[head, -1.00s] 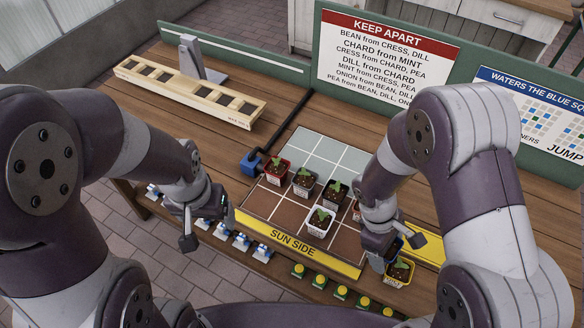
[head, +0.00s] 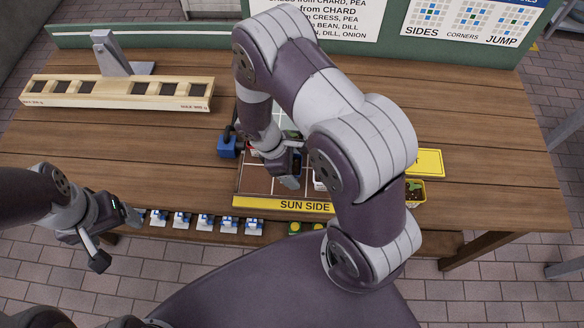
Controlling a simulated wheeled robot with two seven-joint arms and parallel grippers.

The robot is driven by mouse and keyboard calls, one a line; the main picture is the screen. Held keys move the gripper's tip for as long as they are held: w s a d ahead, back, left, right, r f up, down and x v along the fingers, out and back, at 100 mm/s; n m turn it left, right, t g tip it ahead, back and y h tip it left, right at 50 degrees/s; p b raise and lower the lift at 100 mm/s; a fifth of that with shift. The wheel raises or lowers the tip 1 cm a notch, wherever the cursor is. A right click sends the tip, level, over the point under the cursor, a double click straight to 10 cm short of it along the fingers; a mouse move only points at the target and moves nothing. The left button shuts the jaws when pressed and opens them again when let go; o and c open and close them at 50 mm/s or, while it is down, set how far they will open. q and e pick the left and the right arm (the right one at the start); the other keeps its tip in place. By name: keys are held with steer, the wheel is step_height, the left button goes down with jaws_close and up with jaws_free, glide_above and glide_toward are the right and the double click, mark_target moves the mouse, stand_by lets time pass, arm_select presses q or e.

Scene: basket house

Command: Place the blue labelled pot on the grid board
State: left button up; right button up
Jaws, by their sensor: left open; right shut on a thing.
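The grid board (head: 262,181) lies on the bench, its yellow "SUN SIDE" edge toward me. My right arm covers much of it. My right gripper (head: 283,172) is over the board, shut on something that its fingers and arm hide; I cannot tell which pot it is. A blue label is not readable on any pot. My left gripper (head: 117,239) is open and empty, in front of the bench at left.
A yellow pot (head: 415,191) stands right of the board, near a yellow sign (head: 430,162). A blue device (head: 228,147) sits at the board's left. A wooden slotted rack (head: 115,96) is at back left. Blue-and-white items (head: 204,222) line the lower shelf.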

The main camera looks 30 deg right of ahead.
step_height(320, 180, down, 2)
steer(key=shift+a+f, duration=0.1)
steer(key=shift+f, duration=0.1)
steer(key=shift+s+f, duration=0.1)
steer(key=shift+f, duration=0.05)
steer(key=o, duration=0.9)
steer(key=d+v, duration=0.1)
steer(key=v, duration=1.2)
steer(key=s+d+r+m+t+y, duration=0.1)
steer(key=s+r+m+t+y, duration=0.2)
steer(key=s+r+m, duration=0.3)
steer(key=r+m+y, duration=0.1)
steer(key=r+m, duration=0.1)
steer(key=m, duration=0.3)
steer(key=shift+s+m+t+b, duration=0.3)
steer(key=shift+s+t+b, duration=0.05)
steer(key=shift+s+t, duration=0.05)
